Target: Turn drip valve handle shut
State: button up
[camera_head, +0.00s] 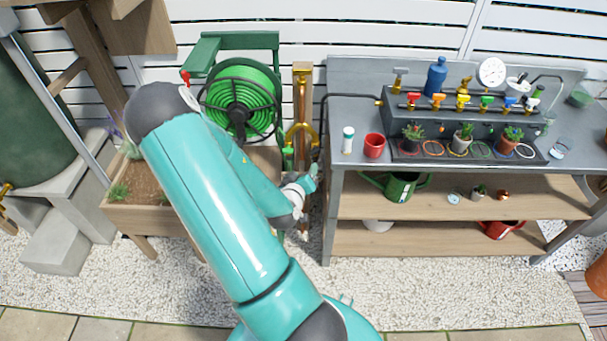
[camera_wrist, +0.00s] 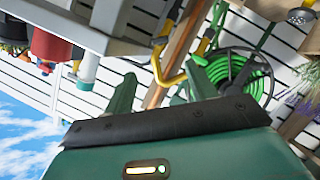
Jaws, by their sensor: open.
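A row of small valves with coloured handles sits on a dark grey manifold (camera_head: 392,121) on the bench at the right. The handles include red (camera_head: 414,98), orange (camera_head: 439,99), yellow (camera_head: 463,101), green (camera_head: 486,102) and blue (camera_head: 509,103). I cannot tell which one is the drip valve or how far each is turned. My gripper (camera_head: 306,186) is left of the bench, well apart from the valves. In the wrist view its two green fingers (camera_wrist: 162,88) are spread with nothing between them. Small red and orange shapes at the wrist view's left edge may be handles.
A red cup (camera_head: 374,146) and a white bottle (camera_head: 348,140) stand at the bench's left end. Potted succulents (camera_head: 463,138) stand before the manifold on a dark tray. A green hose reel (camera_head: 240,100) and yellow-handled tools (camera_head: 300,135) are near my arm. Gravel (camera_head: 430,290) lies clear in front.

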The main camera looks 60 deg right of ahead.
jog(key=shift+c, duration=0.5)
jog(key=shift+f, duration=0.1)
jog(key=c, duration=0.3)
jog(key=shift+s+f+n, duration=0.2)
jog(key=shift+f+n, duration=0.05)
jog(key=shift+n, duration=0.15)
jog(key=shift+c, duration=0.5)
jog(key=n+t+h, duration=0.2)
jog(key=n+t, duration=0.3)
jog(key=n, duration=1.5)
send_near(315, 153)
jog(key=x, duration=0.8)
jog(key=shift+d, duration=0.2)
grip_shut()
